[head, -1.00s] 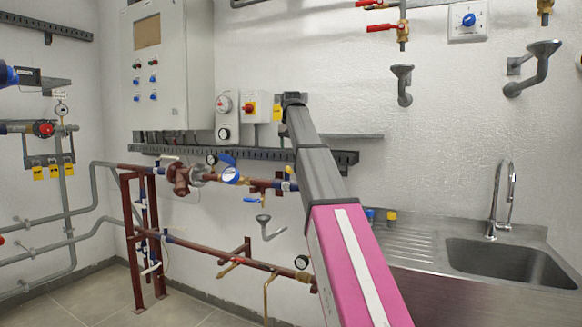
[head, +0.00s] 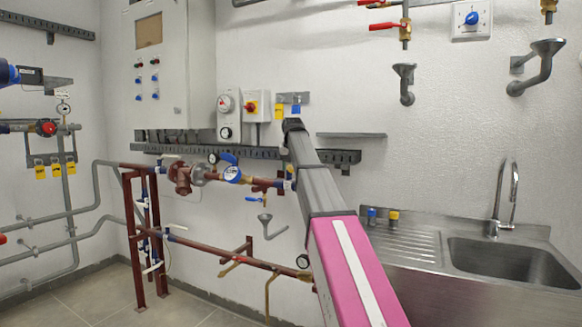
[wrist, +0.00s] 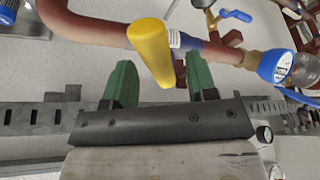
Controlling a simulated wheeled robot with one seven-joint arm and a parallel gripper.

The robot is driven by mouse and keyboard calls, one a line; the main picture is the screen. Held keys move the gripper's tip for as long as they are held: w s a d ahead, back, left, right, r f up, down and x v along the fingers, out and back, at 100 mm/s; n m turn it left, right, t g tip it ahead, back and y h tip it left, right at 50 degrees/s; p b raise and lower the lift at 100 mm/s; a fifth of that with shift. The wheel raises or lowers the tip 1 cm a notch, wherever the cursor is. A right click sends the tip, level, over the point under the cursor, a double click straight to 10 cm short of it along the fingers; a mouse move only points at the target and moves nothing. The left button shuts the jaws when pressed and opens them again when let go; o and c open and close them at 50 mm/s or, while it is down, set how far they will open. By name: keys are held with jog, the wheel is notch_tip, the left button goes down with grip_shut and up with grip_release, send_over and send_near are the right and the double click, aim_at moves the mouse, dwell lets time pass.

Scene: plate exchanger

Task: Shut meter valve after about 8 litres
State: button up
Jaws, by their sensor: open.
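The water meter (head: 232,174), with a blue body and lid, sits on the red-brown pipe along the wall, left of my arm in the head view. It also shows at the right of the wrist view (wrist: 274,66). In the wrist view a yellow valve handle (wrist: 150,48) stands by the pipe, its near end between my fingers. My gripper (wrist: 162,75) has green fingers, apart, one on each side of the handle. I cannot tell whether they touch it. My gripper and the yellow handle are hidden in the head view. The meter's reading is too small to tell.
A slotted grey rail (head: 222,152) runs along the wall above the pipe. A blue-handled tap (wrist: 236,15) lies near the meter in the wrist view. A lower red-brown pipe (head: 215,250) runs below. A steel sink (head: 510,262) stands at the right.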

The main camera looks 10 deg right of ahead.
grip_shut()
jog(key=w+a+m+g+h, duration=0.1)
jog(key=w+a+m+h, duration=0.1)
jog(key=a+m, duration=0.3)
jog(key=shift+a+m, duration=0.3)
jog(key=shift+m, duration=0.4)
jog(key=shift+w, duration=0.1)
dwell(0.4)
grip_release()
jog(key=v, duration=1)
jog(key=shift+a+r, duration=0.25)
jog(key=shift+r, duration=0.1)
